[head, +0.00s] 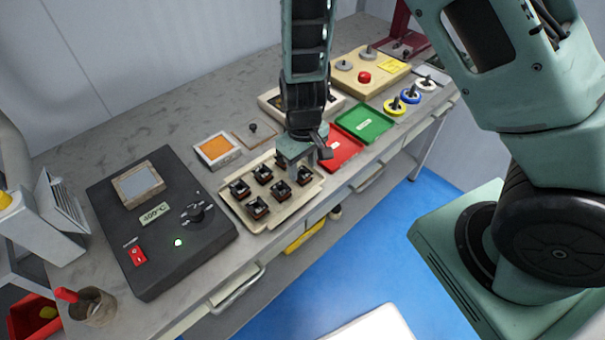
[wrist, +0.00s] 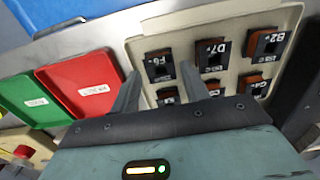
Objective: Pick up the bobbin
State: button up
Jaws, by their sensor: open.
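Several small black bobbins with orange-brown parts sit in rows in a cream tray (head: 235,212) on the bench; one is the front bobbin (head: 257,208). In the wrist view the tray (wrist: 292,14) holds labelled bobbins, among them a corner bobbin (wrist: 160,64), a middle one (wrist: 212,55) and one at the right (wrist: 268,44). My gripper (head: 303,164) is over the tray's far right end, pointing down. In the wrist view my gripper (wrist: 160,72) is open and empty, its fingers appearing on either side of the corner bobbin. How high they are above it I cannot tell.
A red tray (head: 343,153) and a green tray (head: 365,123) lie right of the cream tray. A black control box (head: 160,220) stands at left. Yellow (head: 394,107), blue (head: 411,96) and white spools (head: 427,84) stand at the far right. Blue floor lies in front.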

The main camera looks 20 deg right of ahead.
notch_tip(320, 180, down, 2)
jog(key=shift+f, duration=0.15)
jog(key=c, duration=0.7)
jog(key=shift+c, duration=0.2)
notch_tip(320, 180, up, 10)
